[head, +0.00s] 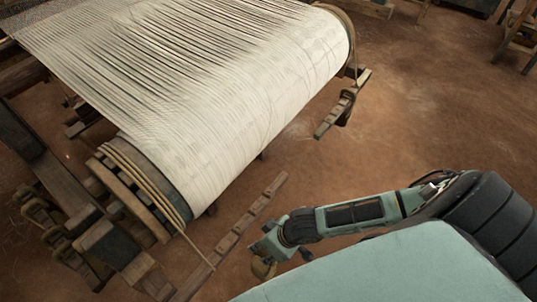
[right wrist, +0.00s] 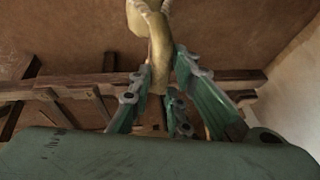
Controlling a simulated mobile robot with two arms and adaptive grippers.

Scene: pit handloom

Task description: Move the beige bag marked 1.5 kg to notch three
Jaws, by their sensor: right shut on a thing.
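My right gripper (head: 264,254) is at the lower middle of the head view, just right of the near notched wooden lever (head: 242,225). It is shut on a beige bag (head: 262,269), mostly hidden behind the fingers there. In the right wrist view the beige bag (right wrist: 158,48) stands between the green fingers (right wrist: 158,85), with a pale cord loop at its top. Its marking cannot be read. The lever slants from lower left to upper right, with small notches along it. The bag appears beside the lever; contact cannot be told. My left gripper is out of view.
The warp beam (head: 160,165) with white warp threads (head: 230,70) fills the upper left. A rope (head: 185,238) runs from its near end to the lever. A second lever (head: 330,118) with a dark hanging weight is beyond. Bare earthen floor (head: 430,120) lies to the right.

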